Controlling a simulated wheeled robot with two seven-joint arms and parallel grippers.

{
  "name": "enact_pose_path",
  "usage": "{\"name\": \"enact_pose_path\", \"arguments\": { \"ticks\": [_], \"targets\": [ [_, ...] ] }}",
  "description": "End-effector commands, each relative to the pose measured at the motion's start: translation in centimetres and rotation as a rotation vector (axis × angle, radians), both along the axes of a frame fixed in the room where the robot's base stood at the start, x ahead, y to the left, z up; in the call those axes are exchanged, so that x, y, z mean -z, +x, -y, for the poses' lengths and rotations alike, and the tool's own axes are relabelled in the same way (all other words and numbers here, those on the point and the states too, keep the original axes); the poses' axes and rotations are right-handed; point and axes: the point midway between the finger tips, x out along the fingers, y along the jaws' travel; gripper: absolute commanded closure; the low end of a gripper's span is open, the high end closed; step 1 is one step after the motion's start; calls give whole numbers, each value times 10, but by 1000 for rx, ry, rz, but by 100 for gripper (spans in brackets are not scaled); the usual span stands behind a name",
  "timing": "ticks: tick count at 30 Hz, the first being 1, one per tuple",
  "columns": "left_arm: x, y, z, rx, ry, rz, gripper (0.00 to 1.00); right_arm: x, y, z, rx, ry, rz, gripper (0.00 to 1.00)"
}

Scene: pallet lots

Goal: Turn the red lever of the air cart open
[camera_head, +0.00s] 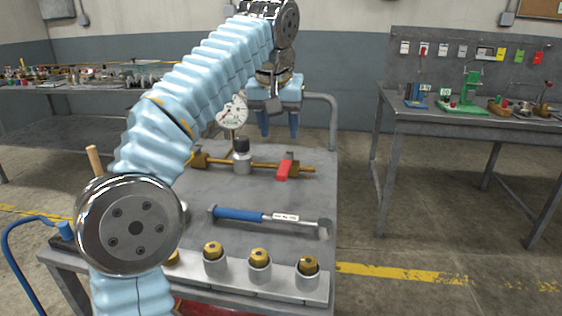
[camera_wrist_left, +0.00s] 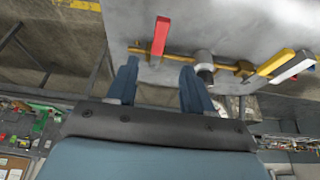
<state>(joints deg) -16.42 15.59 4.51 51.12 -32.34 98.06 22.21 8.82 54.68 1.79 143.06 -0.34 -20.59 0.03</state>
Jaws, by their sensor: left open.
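The red lever (camera_head: 284,170) sits on a brass pipe (camera_head: 262,166) on top of the grey air cart (camera_head: 305,200). In the left wrist view the lever (camera_wrist_left: 160,38) points away from the brass pipe (camera_wrist_left: 180,57), ahead of the fingers. My left gripper (camera_head: 279,126) is open and empty, fingers pointing down, beyond the pipe in the head view. In the wrist view the gripper (camera_wrist_left: 158,70) has its two fingers apart, with the lever's line between them; I see no contact. My right gripper is not in view.
A round gauge (camera_head: 233,112) stands on the pipe. A blue-handled wrench (camera_head: 240,215) and several brass-topped fittings (camera_head: 259,256) are nearer. A yellow handle (camera_wrist_left: 268,63) shows in the wrist view. A workbench (camera_head: 460,122) stands right, with floor between. My left arm hides the cart's left part.

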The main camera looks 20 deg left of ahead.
Motion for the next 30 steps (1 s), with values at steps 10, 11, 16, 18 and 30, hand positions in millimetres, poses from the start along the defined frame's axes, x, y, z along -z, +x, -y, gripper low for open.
{"name": "enact_pose_path", "arguments": {
  "ticks": [10, 11, 16, 18, 30],
  "targets": [
    [78, 29, -8, -1, 1, -4, 49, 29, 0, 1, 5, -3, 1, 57],
    [83, 31, -9, 0, 0, -3, 49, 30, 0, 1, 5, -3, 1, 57],
    [101, 40, -11, 0, 0, -3, 49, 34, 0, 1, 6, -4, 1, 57],
    [105, 41, -11, 0, -1, -2, 49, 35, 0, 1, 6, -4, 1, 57],
    [107, 43, -11, 0, -1, -1, 61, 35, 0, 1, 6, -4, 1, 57]
  ]
}}
